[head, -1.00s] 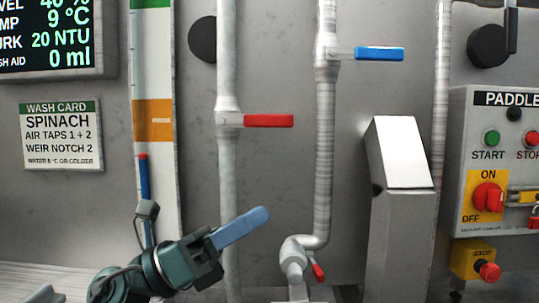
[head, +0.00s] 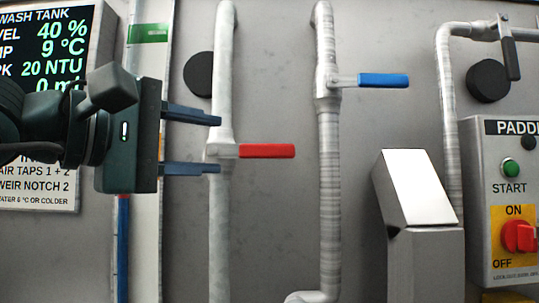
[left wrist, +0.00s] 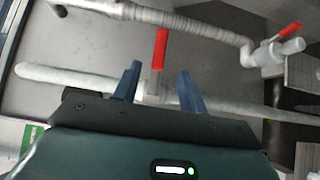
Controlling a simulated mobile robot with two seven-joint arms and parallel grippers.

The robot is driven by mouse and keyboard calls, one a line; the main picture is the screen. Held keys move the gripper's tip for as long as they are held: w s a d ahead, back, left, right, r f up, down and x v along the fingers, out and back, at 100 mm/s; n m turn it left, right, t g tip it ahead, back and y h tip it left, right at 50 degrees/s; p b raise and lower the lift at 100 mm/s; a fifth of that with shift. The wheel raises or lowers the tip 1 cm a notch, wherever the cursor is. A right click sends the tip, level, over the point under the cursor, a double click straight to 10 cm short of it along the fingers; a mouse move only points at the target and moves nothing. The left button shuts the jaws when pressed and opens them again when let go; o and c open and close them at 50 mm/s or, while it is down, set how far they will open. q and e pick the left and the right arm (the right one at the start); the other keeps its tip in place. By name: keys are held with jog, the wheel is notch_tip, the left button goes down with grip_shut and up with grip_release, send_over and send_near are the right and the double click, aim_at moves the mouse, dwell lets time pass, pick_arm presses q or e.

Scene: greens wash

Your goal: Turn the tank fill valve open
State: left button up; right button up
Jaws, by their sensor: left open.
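A red lever handle (head: 267,151) sticks out to the right, level, from a valve on the left grey pipe (head: 221,255). A blue lever handle (head: 383,80) sticks out level to the right on the middle pipe (head: 329,200). No label on either names the tank fill valve. My left gripper (head: 220,145) is open and empty, its two blue fingers pointing right at the red-handled valve's height, one above the other. In the left wrist view the red handle (left wrist: 160,48) lies ahead between the fingertips (left wrist: 158,70); contact cannot be told. My right gripper is out of view.
A black lever (head: 510,58) sits on a pipe at the upper right. The paddle control box (head: 481,200) and a sloped metal housing (head: 425,255) stand at the right. A display (head: 62,25) reads level 40 %. Another red lever (left wrist: 290,31) shows in the left wrist view.

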aim_at(266, 151)
pick_arm(q)
jog(key=p+x, duration=0.2)
jog(key=x, duration=1)
jog(key=shift+s+f, duration=0.1)
grip_shut()
